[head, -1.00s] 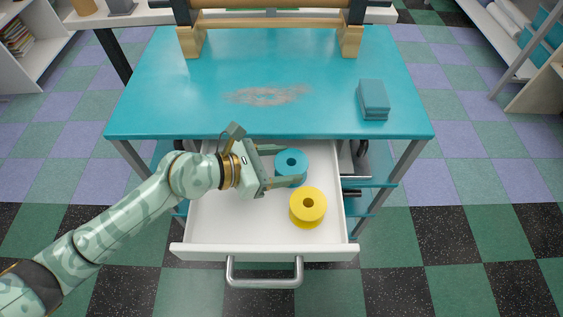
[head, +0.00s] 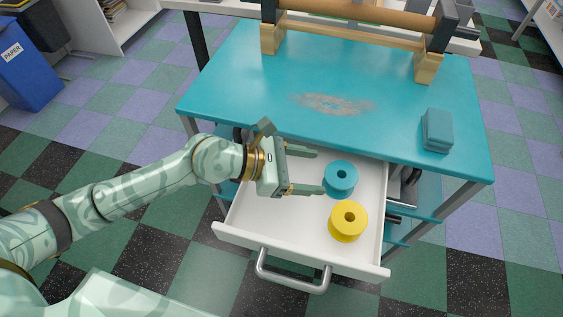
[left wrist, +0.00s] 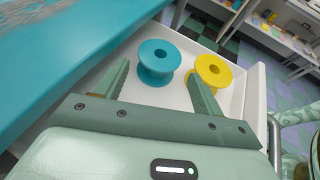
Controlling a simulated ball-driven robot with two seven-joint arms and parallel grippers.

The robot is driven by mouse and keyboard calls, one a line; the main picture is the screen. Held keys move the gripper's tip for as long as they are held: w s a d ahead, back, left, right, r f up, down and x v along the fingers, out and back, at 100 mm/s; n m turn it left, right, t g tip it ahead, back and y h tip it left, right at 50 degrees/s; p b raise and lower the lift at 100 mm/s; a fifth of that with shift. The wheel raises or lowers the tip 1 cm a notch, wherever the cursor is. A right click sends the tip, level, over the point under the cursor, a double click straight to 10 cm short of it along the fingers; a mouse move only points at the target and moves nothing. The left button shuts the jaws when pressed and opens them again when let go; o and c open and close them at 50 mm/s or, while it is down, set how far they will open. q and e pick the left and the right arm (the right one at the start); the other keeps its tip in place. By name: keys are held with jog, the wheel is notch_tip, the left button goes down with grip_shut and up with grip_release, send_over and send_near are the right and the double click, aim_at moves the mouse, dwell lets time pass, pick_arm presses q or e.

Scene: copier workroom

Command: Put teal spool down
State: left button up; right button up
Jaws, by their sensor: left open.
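The teal spool (head: 341,179) stands upright on the floor of the open white drawer (head: 289,220), and it also shows in the left wrist view (left wrist: 158,62). My left gripper (head: 319,171) is open and empty, just to the left of the teal spool, with its fingers pointing towards it. In the left wrist view the spool lies beyond the fingertips, apart from them. A yellow spool (head: 348,220) stands in the drawer nearer the front, close to the teal one; it also shows in the left wrist view (left wrist: 213,71). My right gripper is in neither view.
The drawer is pulled out under a teal tabletop (head: 240,85), with its metal handle (head: 292,279) at the front. A teal block (head: 437,131) lies on the tabletop's right side. A wooden roller frame (head: 350,35) stands at the back. A blue paper bin (head: 25,65) is far left.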

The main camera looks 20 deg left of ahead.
pick_arm(q)
jog(key=v, duration=0.6)
jog(key=shift+a+r, duration=0.15)
